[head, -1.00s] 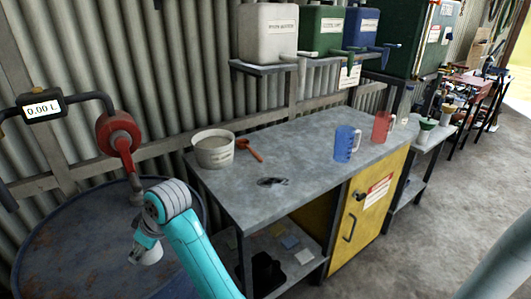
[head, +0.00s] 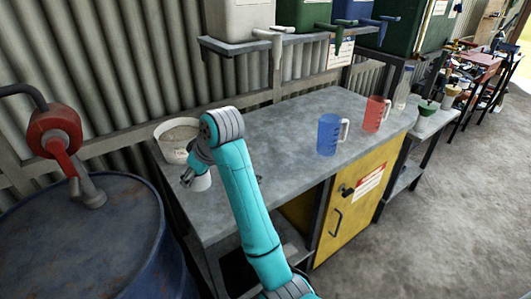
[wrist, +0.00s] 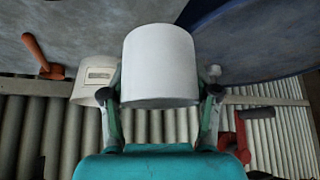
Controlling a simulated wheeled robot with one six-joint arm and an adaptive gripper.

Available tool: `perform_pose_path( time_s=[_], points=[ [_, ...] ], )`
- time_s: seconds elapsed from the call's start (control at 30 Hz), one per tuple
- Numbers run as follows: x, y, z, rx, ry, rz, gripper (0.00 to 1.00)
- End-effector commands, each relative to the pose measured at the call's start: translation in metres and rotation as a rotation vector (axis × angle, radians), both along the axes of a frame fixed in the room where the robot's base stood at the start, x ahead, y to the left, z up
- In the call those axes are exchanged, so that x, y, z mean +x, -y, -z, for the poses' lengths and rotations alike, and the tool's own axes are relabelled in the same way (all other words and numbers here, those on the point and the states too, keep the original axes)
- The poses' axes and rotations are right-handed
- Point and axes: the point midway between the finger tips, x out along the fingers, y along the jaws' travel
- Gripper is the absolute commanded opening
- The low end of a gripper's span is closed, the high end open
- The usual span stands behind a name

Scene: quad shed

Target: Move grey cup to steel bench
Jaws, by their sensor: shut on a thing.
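The grey cup (head: 201,183) is pale, almost white, and is held in my gripper (head: 190,174) at the left end of the steel bench (head: 275,145). In the wrist view the cup (wrist: 160,65) fills the space between the two fingers of my gripper (wrist: 160,98), which are shut on its sides. In the head view the cup shows against the bench top near its left edge. Whether its base touches the top cannot be told. My arm hides part of the bench behind it.
A white tub (head: 175,142) stands close behind the cup. A blue jug (head: 328,135) and a red jug (head: 373,115) stand toward the bench's right end. A blue drum (head: 90,235) with a red pump (head: 55,132) is at left. An orange scoop (wrist: 38,50) lies near the tub.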

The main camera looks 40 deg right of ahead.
Motion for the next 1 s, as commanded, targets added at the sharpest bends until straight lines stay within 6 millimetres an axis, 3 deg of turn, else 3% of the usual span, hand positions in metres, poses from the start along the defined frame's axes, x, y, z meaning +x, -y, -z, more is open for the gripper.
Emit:
perform_pose_path(
  time_s=[0.17,0.43,0.67,0.9,1.0],
  points=[
    [0.000,0.000,0.010,0.001,-0.002,0.000,0.26],
    [-0.001,0.000,0.054,-0.001,-0.003,0.001,0.26],
    [0.000,0.000,0.069,0.000,-0.002,0.001,0.26],
    [-0.001,0.000,0.099,0.000,-0.002,0.001,0.26],
    [0.000,0.000,0.101,0.000,0.001,0.001,0.26]
  ],
)
